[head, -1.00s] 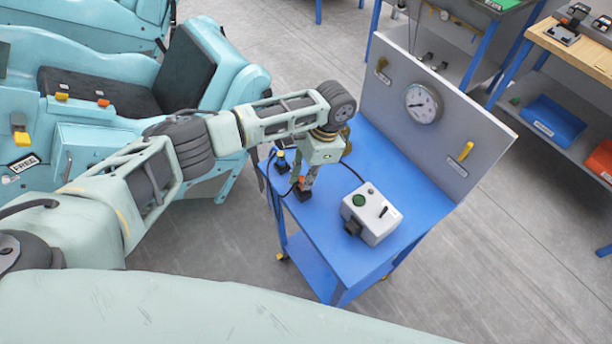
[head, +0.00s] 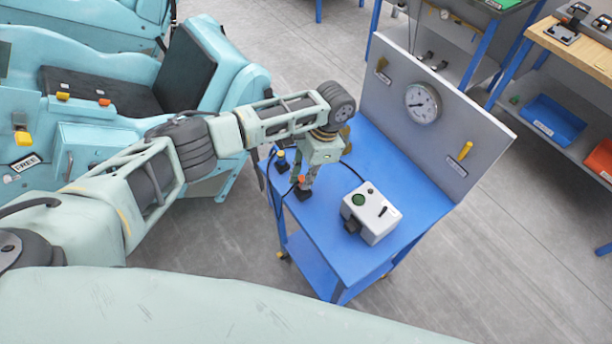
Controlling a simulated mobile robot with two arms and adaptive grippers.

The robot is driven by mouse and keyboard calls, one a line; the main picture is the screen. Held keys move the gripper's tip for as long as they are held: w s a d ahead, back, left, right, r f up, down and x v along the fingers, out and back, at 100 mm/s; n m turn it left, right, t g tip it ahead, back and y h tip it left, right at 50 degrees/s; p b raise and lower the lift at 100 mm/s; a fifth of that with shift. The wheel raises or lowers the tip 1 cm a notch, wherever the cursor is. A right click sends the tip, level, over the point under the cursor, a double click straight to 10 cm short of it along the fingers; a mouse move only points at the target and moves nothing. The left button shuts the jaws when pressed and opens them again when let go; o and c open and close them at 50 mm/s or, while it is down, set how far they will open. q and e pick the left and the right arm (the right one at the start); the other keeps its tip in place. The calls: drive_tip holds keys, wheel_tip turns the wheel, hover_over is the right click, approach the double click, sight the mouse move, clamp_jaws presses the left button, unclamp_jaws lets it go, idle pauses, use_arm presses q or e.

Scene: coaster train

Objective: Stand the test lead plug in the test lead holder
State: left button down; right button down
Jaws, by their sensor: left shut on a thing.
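My left gripper (head: 304,181) points down over the near-left part of the blue cart top. It is shut on a small orange-red plug (head: 303,179), which I take to be the test lead plug. The plug is at a small black holder (head: 304,194) on the cart. The fingers partly hide both, and I cannot tell whether the plug is seated in it. A dark lead runs by the plug. My right gripper is not in view.
A white control box (head: 371,213) stands to the right on the blue cart (head: 405,180). A grey upright panel with a gauge (head: 422,103) closes the cart's back.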

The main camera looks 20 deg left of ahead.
use_arm(q)
drive_tip(key=shift+f+b, duration=0.8)
drive_tip(key=shift+f, duration=0.7)
idle(0.3)
drive_tip(key=c, duration=1.7)
unclamp_jaws()
drive_tip(key=shift+r, duration=0.1)
drive_tip(key=v, duration=1.2)
drive_tip(key=shift+s, duration=0.1)
